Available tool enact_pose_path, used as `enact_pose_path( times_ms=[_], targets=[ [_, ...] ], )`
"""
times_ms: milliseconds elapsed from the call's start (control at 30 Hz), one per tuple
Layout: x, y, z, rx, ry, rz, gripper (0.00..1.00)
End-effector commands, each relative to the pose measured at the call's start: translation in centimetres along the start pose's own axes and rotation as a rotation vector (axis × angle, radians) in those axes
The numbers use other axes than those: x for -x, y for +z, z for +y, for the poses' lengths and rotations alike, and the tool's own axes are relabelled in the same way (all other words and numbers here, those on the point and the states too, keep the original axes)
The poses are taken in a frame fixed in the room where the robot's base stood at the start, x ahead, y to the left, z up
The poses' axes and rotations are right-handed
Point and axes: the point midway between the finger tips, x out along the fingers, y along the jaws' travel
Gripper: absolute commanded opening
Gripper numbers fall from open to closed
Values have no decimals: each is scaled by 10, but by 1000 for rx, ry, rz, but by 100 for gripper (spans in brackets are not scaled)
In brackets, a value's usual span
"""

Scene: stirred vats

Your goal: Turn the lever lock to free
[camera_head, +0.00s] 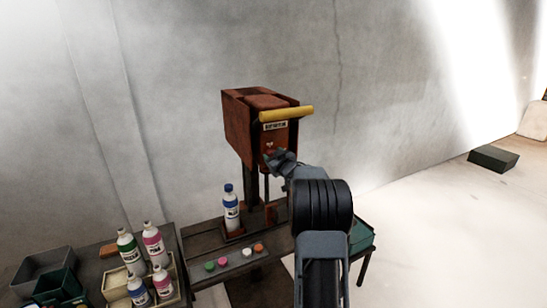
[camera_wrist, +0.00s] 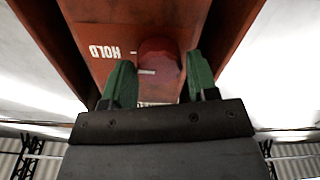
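The lever lock is a dark red round knob (camera_wrist: 158,58) on the front panel (camera_wrist: 95,32) of a rust-red machine (camera_head: 243,125). A short white line shows on the knob. Another label below the knob is mostly hidden by my gripper. The yellow lever handle (camera_head: 287,115) sits above. My gripper (camera_wrist: 158,70) is open, its green fingers on either side of the knob; whether they touch it I cannot tell.
A blue-capped bottle (camera_head: 231,212) stands on the bench under the machine. Several coloured caps (camera_head: 222,262) lie at the bench front. Several bottles stand in a cream crate (camera_head: 117,285) at left, beside dark bins (camera_head: 45,268). Open floor lies to the right.

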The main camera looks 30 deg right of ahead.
Motion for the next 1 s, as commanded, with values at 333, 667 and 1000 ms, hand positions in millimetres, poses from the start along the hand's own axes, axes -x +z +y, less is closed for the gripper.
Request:
enact_pose_path(
  times_ms=[333, 667, 1000],
  targets=[
    [0, 0, 0, 0, 0, 0, 20],
    [0, 3, -1, 62, 0, 1, 19],
    [0, 5, -2, 334, 1, 3, 19]
  ],
)
